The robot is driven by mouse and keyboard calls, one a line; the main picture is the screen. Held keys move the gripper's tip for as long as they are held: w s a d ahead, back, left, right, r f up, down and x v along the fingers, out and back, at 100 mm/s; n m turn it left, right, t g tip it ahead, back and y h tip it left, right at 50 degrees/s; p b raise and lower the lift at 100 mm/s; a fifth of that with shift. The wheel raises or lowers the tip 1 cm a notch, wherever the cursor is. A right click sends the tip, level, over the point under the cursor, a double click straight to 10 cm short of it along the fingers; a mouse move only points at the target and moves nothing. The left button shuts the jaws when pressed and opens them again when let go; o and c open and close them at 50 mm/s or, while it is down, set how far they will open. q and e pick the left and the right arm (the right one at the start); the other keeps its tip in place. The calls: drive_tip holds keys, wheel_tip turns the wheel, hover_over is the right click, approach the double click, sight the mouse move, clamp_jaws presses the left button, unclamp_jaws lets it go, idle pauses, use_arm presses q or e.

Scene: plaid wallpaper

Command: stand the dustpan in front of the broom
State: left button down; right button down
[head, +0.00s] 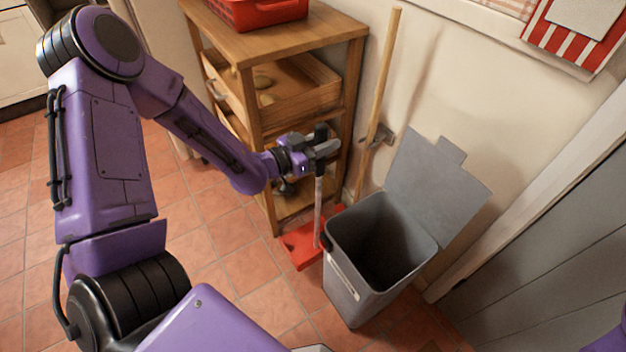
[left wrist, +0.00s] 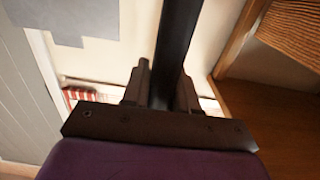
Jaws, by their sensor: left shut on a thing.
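The dustpan has a red pan (head: 301,252) and a long upright grey handle (head: 318,205). My left gripper (head: 325,148) is shut on the dark upper part of the handle. In the left wrist view this dark handle (left wrist: 180,40) runs up between the fingers (left wrist: 160,92). The pan is low, at or just above the floor, between the shelf and the bin; I cannot tell if it touches. The broom (head: 384,80) has a pale wooden stick and leans upright at the wall, in a grey clip (head: 383,135). Its lower end is hidden behind the bin. My right gripper is out of view.
A grey bin (head: 345,275) with its lid (head: 432,185) raised stands right beside the pan. A wooden shelf unit (head: 245,45) with a red basket (head: 258,12) stands behind my left gripper. Tiled floor (head: 235,270) is clear in front of the shelf.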

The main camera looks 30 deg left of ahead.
sight(321, 169)
use_arm(q)
drive_tip(key=f+b, duration=0.1)
drive_tip(key=f, duration=0.2)
drive_tip(key=f+b, duration=0.1)
drive_tip(key=f, duration=0.2)
drive_tip(key=f+b, duration=0.1)
drive_tip(key=f, duration=0.2)
drive_tip(key=shift+s+a+f, duration=0.1)
drive_tip(key=shift+a, duration=0.2)
drive_tip(key=shift+d+f, duration=0.15)
drive_tip(key=shift+d, duration=0.05)
drive_tip(key=shift+a, duration=0.1)
drive_tip(key=shift+f, duration=0.2)
drive_tip(key=c, duration=0.9)
unclamp_jaws()
drive_tip(key=shift+s, duration=0.1)
drive_tip(key=shift+r, duration=0.15)
